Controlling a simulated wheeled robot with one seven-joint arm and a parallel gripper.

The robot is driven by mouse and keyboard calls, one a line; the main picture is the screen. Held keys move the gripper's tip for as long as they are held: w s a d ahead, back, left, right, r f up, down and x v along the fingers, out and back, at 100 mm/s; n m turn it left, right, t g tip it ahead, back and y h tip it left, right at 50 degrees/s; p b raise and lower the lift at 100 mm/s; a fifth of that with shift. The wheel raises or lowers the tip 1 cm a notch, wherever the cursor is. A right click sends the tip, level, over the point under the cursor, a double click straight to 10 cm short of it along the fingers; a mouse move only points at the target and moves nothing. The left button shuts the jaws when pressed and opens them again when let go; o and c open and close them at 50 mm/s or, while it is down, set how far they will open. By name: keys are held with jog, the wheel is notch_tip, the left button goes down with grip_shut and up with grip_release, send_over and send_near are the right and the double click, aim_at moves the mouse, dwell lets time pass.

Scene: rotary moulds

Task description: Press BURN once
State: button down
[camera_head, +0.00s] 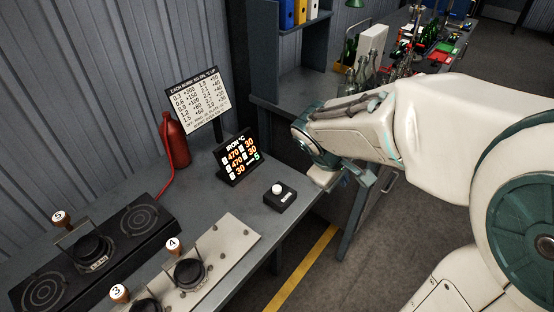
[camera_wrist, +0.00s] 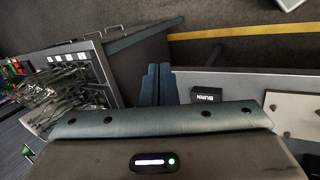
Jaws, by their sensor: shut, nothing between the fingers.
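The BURN button is a small black box (camera_head: 280,198) with a round white cap on top, on the grey table near its right edge. In the wrist view the box (camera_wrist: 208,98) shows its white BURN label, right of my fingers. My gripper (camera_head: 366,184) hangs in the air beyond the table's right edge, right of the box and apart from it. In the wrist view its two blue fingers (camera_wrist: 158,70) are side by side, shut and empty.
A black IRON °C display (camera_head: 238,158) and a printed chart (camera_head: 199,100) stand behind the box. A red bottle (camera_head: 174,140) is at the wall. Irons with numbered handles stand front left on a black hotplate (camera_head: 140,219) and a pale plate (camera_head: 233,237). Glassware stands on the far bench.

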jog(key=w+a+f+n+t+h+p, duration=0.1)
jog(key=w+a+f+n+t, duration=0.15)
jog(key=w+a+n, duration=0.5)
jog(key=n+t+p, duration=0.1)
jog(key=n+t, duration=0.1)
jog(key=n, duration=0.2)
send_over(274, 190)
notch_tip(274, 190, down, 4)
jog(key=shift+y, duration=0.3)
jog(key=shift+f, duration=0.15)
notch_tip(274, 190, down, 8)
jog(key=b, duration=0.5)
jog(key=shift+r+b, duration=0.2)
jog(key=shift+b, duration=0.1)
jog(key=shift+f+b, duration=0.55)
jog(key=shift+b, duration=0.05)
jog(key=shift+f, duration=0.1)
jog(key=shift+f+b, duration=0.3)
jog(key=shift+b, duration=0.35)
